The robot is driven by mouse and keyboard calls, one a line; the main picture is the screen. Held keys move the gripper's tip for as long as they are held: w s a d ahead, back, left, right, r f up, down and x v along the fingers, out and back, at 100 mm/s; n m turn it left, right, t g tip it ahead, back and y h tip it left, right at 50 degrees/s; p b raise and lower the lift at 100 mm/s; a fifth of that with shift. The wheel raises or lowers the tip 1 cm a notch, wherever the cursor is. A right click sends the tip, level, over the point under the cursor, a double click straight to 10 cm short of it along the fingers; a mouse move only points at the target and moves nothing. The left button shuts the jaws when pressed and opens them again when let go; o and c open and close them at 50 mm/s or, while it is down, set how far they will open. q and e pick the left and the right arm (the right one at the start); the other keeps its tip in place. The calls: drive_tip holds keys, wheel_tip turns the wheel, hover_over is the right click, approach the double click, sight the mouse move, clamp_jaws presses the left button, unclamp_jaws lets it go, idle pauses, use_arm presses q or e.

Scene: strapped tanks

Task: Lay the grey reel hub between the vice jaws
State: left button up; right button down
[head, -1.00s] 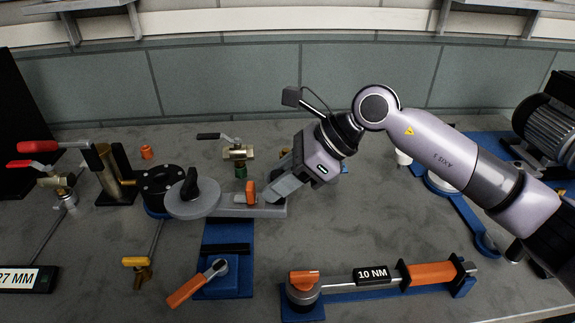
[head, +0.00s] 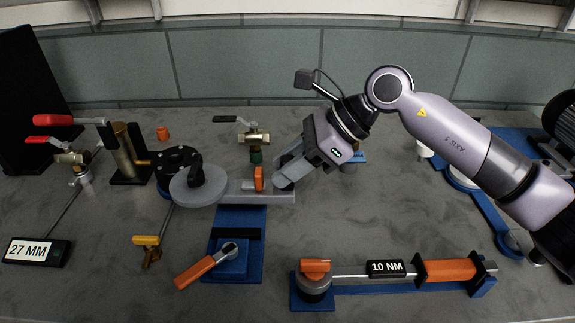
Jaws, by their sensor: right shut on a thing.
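The grey reel hub (head: 186,196) shows as a round disc with a black knob and a flat bar running right, with a small orange piece (head: 259,179) standing on it. My right gripper (head: 281,182) is shut at the right end of this bar. The fingertips are partly hidden, so the exact grip is unclear. The blue vice (head: 250,270) is just in front of the bar, with a black jaw strip (head: 236,234) and an orange-handled lever (head: 197,271). The hub's bar covers the far end of the vice from view. My left gripper is not in view.
A black flange (head: 172,160) stands close behind the disc. A brass valve (head: 253,138) stands behind the bar. An orange-handled 10 NM tool (head: 445,271) lies at front right. A 27 MM readout (head: 36,251) lies at left. The bench right of the gripper is mostly clear.

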sight(288, 193)
wheel_tip(288, 193, down, 4)
drive_tip(key=b, duration=0.3)
drive_tip(key=shift+f, duration=0.25)
drive_tip(key=shift+f+b, duration=0.6)
drive_tip(key=shift+b, duration=0.15)
drive_tip(key=shift+f, duration=0.15)
drive_tip(key=c, duration=0.7)
unclamp_jaws()
drive_tip(key=shift+f, duration=0.1)
drive_tip(key=b+v, duration=0.1)
drive_tip(key=v, duration=0.6)
drive_tip(key=shift+d, duration=0.1)
